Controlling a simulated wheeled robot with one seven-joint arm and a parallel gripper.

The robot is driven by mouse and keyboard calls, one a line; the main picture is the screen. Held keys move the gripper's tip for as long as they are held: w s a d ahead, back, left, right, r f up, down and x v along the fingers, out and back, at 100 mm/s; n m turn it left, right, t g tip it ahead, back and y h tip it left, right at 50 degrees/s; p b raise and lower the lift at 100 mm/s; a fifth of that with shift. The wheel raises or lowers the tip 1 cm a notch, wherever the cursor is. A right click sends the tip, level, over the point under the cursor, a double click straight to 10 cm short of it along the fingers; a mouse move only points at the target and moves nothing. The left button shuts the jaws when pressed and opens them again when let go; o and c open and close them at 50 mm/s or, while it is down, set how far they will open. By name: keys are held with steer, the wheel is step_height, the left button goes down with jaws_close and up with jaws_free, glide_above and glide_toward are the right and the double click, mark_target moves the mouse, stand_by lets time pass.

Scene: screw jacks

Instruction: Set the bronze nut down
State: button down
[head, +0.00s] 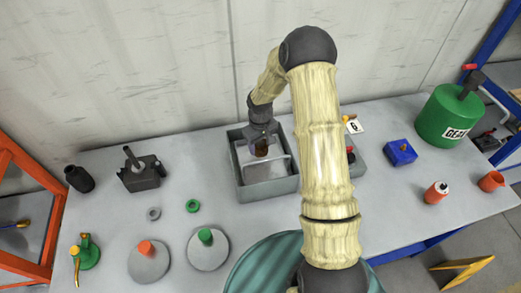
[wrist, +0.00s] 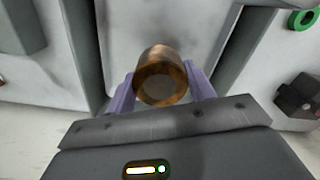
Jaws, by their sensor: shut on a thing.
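The bronze nut (wrist: 153,65) is a short brown metal cylinder with a round grey end, seen in the wrist view between two purple fingers. My gripper (wrist: 160,90) is shut on it. In the head view the nut (head: 262,150) is a small brown spot under my gripper (head: 262,146), which points down into the grey tray (head: 268,190). The tray has a pale inner plate or divider below the nut. I cannot tell whether the nut touches the tray.
Left of the tray are a grey ring (head: 153,213), a green ring (head: 193,206), two discs with pegs and a dark block (head: 142,175). Right are a blue block (head: 400,152), a green drum (head: 447,118) and red-orange containers. My arm hides part of the table.

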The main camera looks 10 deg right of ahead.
mark_target(260, 151)
steer(key=shift+w+d+f+p, duration=0.15)
steer(key=shift+f+p, duration=0.6)
steer(key=shift+f, duration=1.3)
steer(key=shift+a, duration=0.25)
steer(key=c, duration=0.6)
jaws_free()
steer(key=shift+s+d, duration=0.15)
steer(key=shift+s, duration=0.1)
steer(key=shift+o, duration=0.2)
step_height(260, 151, up, 11)
steer(key=b, duration=0.4)
steer(key=shift+w+r, duration=0.1)
steer(key=shift+r, duration=0.4)
